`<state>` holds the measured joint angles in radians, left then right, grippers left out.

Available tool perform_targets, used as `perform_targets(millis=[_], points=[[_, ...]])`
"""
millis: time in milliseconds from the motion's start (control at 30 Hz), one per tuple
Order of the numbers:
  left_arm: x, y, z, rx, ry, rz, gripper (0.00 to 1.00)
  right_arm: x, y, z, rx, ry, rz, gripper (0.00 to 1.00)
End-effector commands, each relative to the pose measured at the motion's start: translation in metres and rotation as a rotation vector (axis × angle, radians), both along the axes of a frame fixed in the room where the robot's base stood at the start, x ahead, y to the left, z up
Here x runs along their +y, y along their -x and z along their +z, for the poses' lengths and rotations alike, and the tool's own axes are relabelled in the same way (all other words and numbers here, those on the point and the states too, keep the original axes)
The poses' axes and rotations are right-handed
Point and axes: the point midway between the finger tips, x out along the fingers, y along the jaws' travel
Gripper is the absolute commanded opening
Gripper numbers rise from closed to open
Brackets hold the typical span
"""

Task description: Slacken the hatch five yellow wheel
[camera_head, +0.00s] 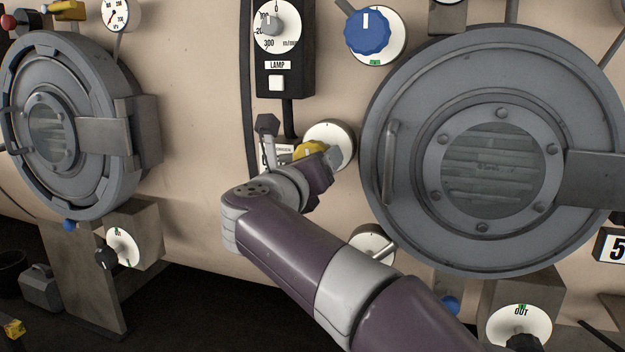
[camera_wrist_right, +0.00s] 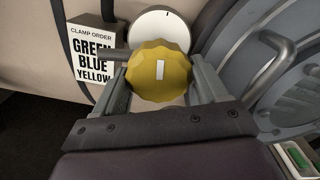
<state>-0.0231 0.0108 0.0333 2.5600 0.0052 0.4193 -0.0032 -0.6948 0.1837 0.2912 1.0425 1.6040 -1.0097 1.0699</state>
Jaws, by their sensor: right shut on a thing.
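The yellow wheel (camera_head: 309,150) is mounted on a white round dial (camera_head: 330,133) just left of the large round grey hatch (camera_head: 500,150), which has a "5" plate (camera_head: 616,247) at its lower right. In the right wrist view the yellow wheel (camera_wrist_right: 158,72) fills the space between the jaws, with its white mark roughly upright. My right gripper (camera_head: 322,162) is shut on the wheel, one finger on each side. In the head view my wrist hides part of the wheel. My left gripper is in neither view.
A blue wheel (camera_head: 367,33) sits above, and a lamp panel (camera_head: 284,50) is at upper left of the wheel. A grey lever (camera_head: 267,133) and a "clamp order" sign (camera_wrist_right: 92,60) reading green, blue, yellow are close by on the left. The hatch handle (camera_head: 390,163) stands out at right.

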Motion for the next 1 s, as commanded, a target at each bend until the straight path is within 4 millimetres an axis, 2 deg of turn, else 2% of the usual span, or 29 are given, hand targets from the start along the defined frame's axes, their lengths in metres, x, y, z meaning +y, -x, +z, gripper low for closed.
perform_targets(millis=[33, 300, 933, 967, 1000], points=[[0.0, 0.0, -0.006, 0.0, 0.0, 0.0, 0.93, 0.0, 0.0, -0.004, -0.009, -0.027, 0.0, 0.42], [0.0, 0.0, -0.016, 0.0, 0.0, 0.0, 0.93, 0.001, 0.0, -0.002, -0.044, -0.139, 0.0, 0.42], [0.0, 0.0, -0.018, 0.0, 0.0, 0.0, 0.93, 0.001, 0.0, -0.001, -0.059, -0.184, 0.0, 0.42], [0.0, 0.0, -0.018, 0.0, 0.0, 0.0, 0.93, 0.001, -0.001, -0.001, -0.059, -0.184, 0.0, 0.76], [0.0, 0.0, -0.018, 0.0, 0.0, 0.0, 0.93, 0.001, 0.0, -0.001, -0.059, -0.184, 0.0, 0.89]])
